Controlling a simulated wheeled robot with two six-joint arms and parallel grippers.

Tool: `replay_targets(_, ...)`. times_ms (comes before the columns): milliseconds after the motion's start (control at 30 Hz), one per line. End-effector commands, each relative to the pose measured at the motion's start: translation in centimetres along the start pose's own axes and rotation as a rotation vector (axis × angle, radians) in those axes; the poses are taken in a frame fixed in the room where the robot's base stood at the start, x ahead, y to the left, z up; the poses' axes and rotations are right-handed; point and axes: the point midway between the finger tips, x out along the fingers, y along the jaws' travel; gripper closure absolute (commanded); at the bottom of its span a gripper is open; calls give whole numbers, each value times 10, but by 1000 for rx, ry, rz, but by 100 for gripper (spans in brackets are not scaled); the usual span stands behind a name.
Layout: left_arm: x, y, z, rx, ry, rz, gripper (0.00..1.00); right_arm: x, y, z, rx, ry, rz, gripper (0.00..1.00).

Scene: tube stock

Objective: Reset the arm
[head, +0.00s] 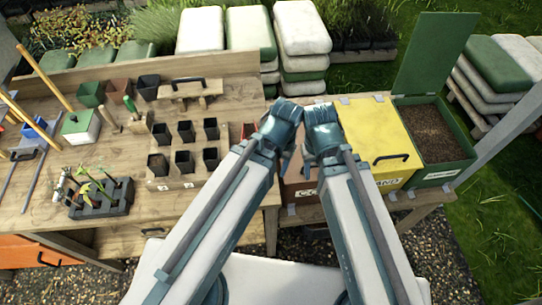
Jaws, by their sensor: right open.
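My two arms rise from the bottom edge, white and teal, and lean inward over the front edge of the bench. Their teal ends lie close side by side near the middle of the picture. My right gripper (321,122) is at the end of the right arm; it is open, with nothing seen in it, and its fingers are hard to make out.
At right stand a closed yellow bin (374,130) and an open green bin of soil (428,134). Stacked sacks (302,28) lie behind.

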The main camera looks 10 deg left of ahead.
Motion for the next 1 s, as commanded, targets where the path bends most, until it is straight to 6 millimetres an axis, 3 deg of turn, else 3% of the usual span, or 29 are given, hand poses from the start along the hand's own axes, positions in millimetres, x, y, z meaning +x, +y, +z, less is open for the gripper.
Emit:
replay_targets(167, 3, 0, -1, -2, 0, 1, 45, 3, 0, 0, 0, 0, 0, 50)
replay_targets(467, 45, 4, -3, -5, 0, 1, 45, 45, -4, -3, 1, 0, 0, 50)
replay_targets(1000, 42, 4, -3, -5, 1, 1, 45, 42, -4, -2, 1, 0, 0, 50)
